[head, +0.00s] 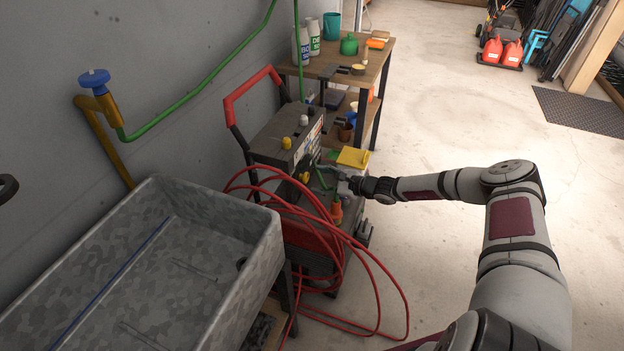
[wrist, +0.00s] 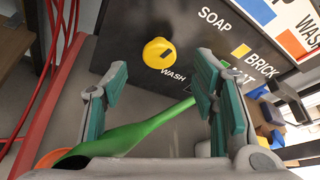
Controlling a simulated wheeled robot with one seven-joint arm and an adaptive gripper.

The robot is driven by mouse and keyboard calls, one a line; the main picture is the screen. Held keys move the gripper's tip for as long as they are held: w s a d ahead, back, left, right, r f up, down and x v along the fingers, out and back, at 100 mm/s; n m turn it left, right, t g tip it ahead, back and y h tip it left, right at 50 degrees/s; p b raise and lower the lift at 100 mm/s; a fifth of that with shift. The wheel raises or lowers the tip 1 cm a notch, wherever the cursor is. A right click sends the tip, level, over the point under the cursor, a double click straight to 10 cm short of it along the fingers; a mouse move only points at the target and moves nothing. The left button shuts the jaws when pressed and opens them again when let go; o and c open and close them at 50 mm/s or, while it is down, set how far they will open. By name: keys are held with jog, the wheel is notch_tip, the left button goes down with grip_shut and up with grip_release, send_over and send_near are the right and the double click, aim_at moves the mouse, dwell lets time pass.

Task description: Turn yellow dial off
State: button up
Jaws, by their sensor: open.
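The yellow dial (wrist: 159,53) is a round knob with a small dark mark, on a black panel above the word WASH in the wrist view. My gripper (wrist: 163,70) is open, its teal-padded fingers left and right of the dial's line and nearer the camera. Nothing is between the pads, and I see no contact with the dial. In the head view, my gripper (head: 326,175) is at the front of the dark washer machine (head: 270,140). A yellow knob (head: 304,177) shows there just left of the gripper, and another yellow knob (head: 287,143) sits higher.
A green wand (wrist: 120,140) with an orange end crosses below the fingers. Red hose (head: 375,285) loops in front of the machine. A metal sink (head: 255,240) stands left, a wooden shelf (head: 375,60) behind.

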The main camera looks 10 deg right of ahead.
aim_at(308, 177)
jog(key=v, duration=0.6)
jog(key=shift+s, duration=0.25)
jog(key=shift+d+r, duration=0.15)
jog(key=w+a+f+m+g+b, duration=0.1)
jog(key=w+a+b, duration=0.1)
jog(key=b, duration=0.4)
jog(key=w+a+f+m+y+b, duration=0.1)
jog(key=w+a+b, duration=0.2)
jog(key=b, duration=0.4)
jog(key=w+a+f+m+g+b, duration=0.1)
jog(key=w+a+m+b, duration=0.1)
jog(key=w+b, duration=0.2)
jog(key=shift+a+f+g+b, duration=0.2)
jog(key=shift+f+g+b, duration=0.15)
jog(key=shift+b, duration=1.2)
jog(key=shift+c, duration=0.3)
jog(key=shift+s, duration=0.1)
jog(key=c, duration=1.1)
